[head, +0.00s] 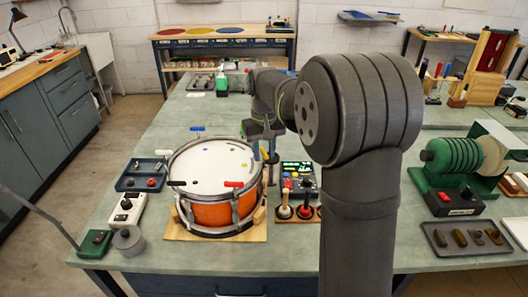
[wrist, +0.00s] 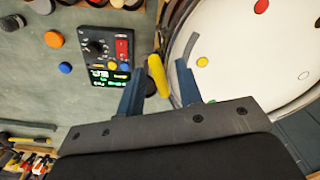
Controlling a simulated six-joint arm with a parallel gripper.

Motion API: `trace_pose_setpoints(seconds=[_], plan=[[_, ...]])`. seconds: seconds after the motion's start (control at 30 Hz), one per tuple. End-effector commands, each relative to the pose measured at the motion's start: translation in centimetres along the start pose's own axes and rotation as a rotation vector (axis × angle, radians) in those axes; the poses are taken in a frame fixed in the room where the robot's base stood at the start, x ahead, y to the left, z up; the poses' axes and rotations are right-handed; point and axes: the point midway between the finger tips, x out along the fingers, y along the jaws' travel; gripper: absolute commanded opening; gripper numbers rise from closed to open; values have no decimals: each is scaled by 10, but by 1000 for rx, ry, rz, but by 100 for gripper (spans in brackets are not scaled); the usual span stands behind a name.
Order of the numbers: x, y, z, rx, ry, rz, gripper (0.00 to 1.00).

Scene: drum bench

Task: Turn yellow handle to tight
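The drum with a white head and orange shell (head: 208,214) stands on a wooden board, and its white head also fills the right of the wrist view (wrist: 245,60). The yellow handle (wrist: 157,76) is at the drum's rim, between the two fingers of my gripper (wrist: 161,66). The fingers are apart, with visible gaps on both sides of the handle; whether they are at its height is unclear. In the head view my gripper (head: 265,145) is at the drum's right rim, and my arm largely hides that area. Blue (head: 197,128), black (head: 177,183) and red (head: 234,184) handles are also around the rim.
A dark control box with buttons (wrist: 108,55) lies beside the drum. Two knobbed tools in a holder (head: 295,212) stand right of it. A tray (head: 141,175) and a white switch box (head: 127,208) lie to the left. A green motor unit (head: 460,160) is far right.

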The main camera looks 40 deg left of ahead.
Motion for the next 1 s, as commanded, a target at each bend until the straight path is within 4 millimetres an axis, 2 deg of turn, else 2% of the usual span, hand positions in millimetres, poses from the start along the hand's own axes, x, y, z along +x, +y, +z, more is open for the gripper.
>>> trace_pose_setpoints(seconds=[0.33, 0.5, 0.73, 1.0], plan=[[4, 0, 0, 0, 0, 0, 33], [4, 0, 0, 0, 0, 0, 0], [4, 0, 0, 25, 0, 0, 0], [4, 0, 0, 218, -2, 1, 0]])
